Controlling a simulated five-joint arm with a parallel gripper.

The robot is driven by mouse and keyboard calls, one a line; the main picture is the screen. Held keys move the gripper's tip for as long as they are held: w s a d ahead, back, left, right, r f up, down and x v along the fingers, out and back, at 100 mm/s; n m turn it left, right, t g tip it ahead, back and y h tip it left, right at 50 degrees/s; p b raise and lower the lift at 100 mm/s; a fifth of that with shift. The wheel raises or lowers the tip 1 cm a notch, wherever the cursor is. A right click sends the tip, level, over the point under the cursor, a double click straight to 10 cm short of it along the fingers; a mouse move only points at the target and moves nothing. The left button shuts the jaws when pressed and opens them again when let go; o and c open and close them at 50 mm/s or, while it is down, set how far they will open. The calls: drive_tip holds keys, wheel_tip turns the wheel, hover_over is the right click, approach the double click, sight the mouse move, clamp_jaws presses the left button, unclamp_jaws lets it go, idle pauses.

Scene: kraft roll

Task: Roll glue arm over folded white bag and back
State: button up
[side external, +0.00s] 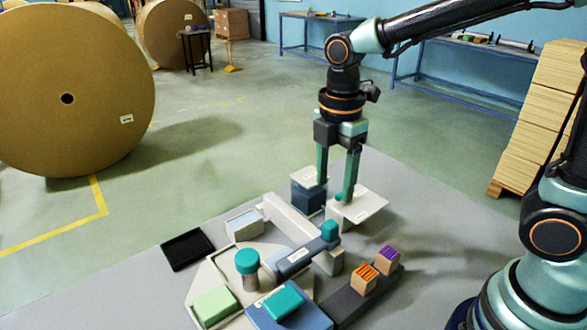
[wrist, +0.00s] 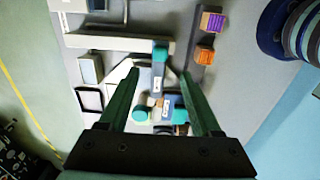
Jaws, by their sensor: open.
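The glue arm (side external: 293,259) is a blue-grey bar with a white label and a teal knob (side external: 329,230) at its raised end. It lies over the pale station, and it also shows in the wrist view (wrist: 156,86). My gripper (side external: 333,192) points down with its fingers apart and nothing between them, above and behind the knob in the side view. In the wrist view, my gripper (wrist: 160,74) has the bar between its two fingers in the picture, with no clear contact. I cannot single out the folded white bag with certainty; pale flat pieces (side external: 362,207) show near my gripper.
A round teal-topped post (side external: 247,262), a green block (side external: 214,304) and a teal pad (side external: 284,301) stand close to the arm. A dark rail (side external: 352,300) carries orange and purple striped blocks. A black tray (side external: 187,249) lies left. Large kraft rolls (side external: 80,90) stand behind.

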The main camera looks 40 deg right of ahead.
sight(330, 223)
wheel_tip(330, 223, down, 11)
drive_tip(key=shift+r, duration=0.1)
idle(0.3)
clamp_jaws()
drive_tip(key=shift+r, duration=0.1)
idle(1.3)
